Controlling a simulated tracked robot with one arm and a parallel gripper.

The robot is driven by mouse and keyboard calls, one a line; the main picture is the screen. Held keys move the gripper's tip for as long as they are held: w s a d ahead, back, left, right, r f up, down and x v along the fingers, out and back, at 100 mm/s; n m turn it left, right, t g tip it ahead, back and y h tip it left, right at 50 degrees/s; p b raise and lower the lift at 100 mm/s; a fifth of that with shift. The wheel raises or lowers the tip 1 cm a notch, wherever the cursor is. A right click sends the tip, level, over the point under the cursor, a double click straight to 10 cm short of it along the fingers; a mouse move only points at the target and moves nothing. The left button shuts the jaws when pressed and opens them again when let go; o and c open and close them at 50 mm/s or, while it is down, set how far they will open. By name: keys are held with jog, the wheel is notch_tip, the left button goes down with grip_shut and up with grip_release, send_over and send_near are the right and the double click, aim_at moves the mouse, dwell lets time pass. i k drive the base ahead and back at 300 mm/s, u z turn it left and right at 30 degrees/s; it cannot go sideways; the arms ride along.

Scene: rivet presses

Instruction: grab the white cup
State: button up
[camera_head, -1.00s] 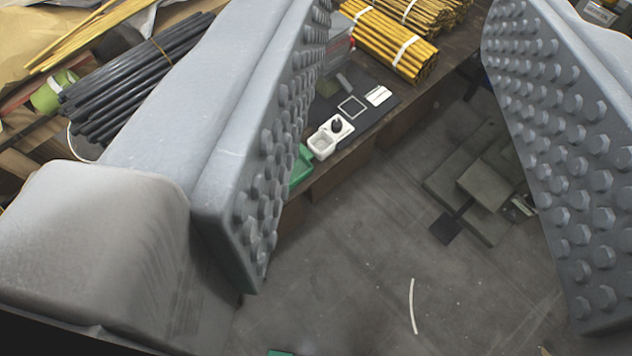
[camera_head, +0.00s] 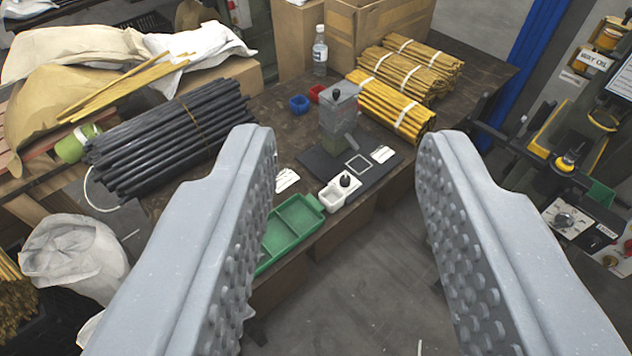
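No plain round white cup is clear in the view. The nearest match is a small white container (camera_head: 332,197) at the front edge of the dark workbench, with a black knob-like thing (camera_head: 346,181) in or on its right part. My gripper (camera_head: 350,140) is wide open and empty, with its two grey studded fingers at the left and right. The white container shows in the gap between the fingers, beyond them on the bench. Nothing touches the fingers that I can see.
A green tray (camera_head: 292,232) lies left of the white container, partly hidden by the left finger. A grey press (camera_head: 340,115) stands behind on a dark mat. Yellow rod bundles (camera_head: 390,105), black rods (camera_head: 165,140), red and blue bowls (camera_head: 299,104) and a bottle (camera_head: 320,52) surround it.

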aim_at(332, 196)
jog(key=u, duration=0.05)
jog(key=i, duration=0.5)
jog(key=z, duration=0.05)
jog(key=k, duration=1.3)
jog(key=z, duration=0.4)
jog(key=i, duration=1.05)
jog(key=z, duration=0.35)
jog(key=i, duration=0.55)
